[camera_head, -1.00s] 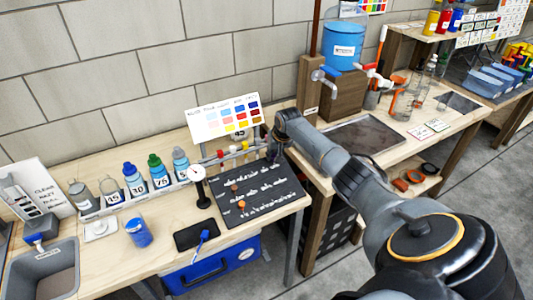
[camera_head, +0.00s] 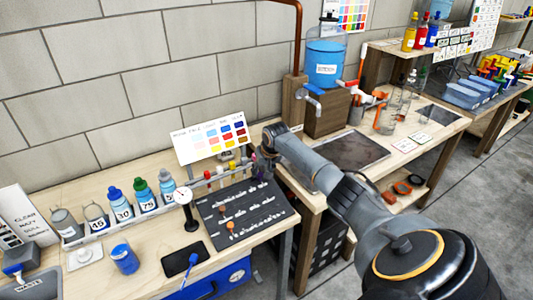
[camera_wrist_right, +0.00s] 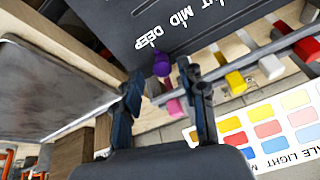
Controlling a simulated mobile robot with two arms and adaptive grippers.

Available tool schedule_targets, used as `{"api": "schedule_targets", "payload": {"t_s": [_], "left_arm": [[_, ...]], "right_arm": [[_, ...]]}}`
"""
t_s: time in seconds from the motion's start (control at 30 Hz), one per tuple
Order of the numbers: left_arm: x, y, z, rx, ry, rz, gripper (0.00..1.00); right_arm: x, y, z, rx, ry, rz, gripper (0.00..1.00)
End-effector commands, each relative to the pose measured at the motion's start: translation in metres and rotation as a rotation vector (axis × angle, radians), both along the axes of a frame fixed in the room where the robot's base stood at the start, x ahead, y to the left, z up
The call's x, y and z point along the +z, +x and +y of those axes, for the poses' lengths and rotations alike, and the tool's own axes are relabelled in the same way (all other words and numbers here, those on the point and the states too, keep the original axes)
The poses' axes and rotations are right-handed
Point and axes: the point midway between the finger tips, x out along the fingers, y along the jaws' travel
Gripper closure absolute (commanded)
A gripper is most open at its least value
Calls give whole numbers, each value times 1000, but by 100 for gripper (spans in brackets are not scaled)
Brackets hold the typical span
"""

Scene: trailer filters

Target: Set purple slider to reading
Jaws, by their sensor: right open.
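The purple slider knob (camera_wrist_right: 161,64) shows in the right wrist view at the "DEEP" end of a row marked with "MID" and "DEEP" on the dark slider board (camera_wrist_right: 215,22). My right gripper (camera_wrist_right: 160,80) is open, with one finger on each side of the purple knob, near its tips. I cannot tell whether a finger touches it. My left gripper is not in view.
A rail with coloured test pieces (camera_head: 220,173) and a colour chart (camera_head: 211,140) stand behind the board. Numbered bottles (camera_head: 120,208) line the bench. Orange knobs (camera_head: 231,226) sit on the board.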

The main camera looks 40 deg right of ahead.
Motion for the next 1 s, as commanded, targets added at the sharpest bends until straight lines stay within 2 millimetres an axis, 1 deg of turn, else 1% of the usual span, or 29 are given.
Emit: {"api": "schedule_targets", "payload": {"t_s": [0.3,0.4,0.5,0.67,1.0], "left_arm": [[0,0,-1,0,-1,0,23],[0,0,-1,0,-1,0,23],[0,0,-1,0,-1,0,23],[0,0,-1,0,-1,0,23],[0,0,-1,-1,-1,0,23]], "right_arm": [[60,-25,5,0,-5,-1,59],[75,-32,6,-1,-5,0,59],[85,-36,8,-2,-2,0,59],[93,-39,8,-2,-2,1,59],[93,-39,8,-2,-2,1,59]]}}
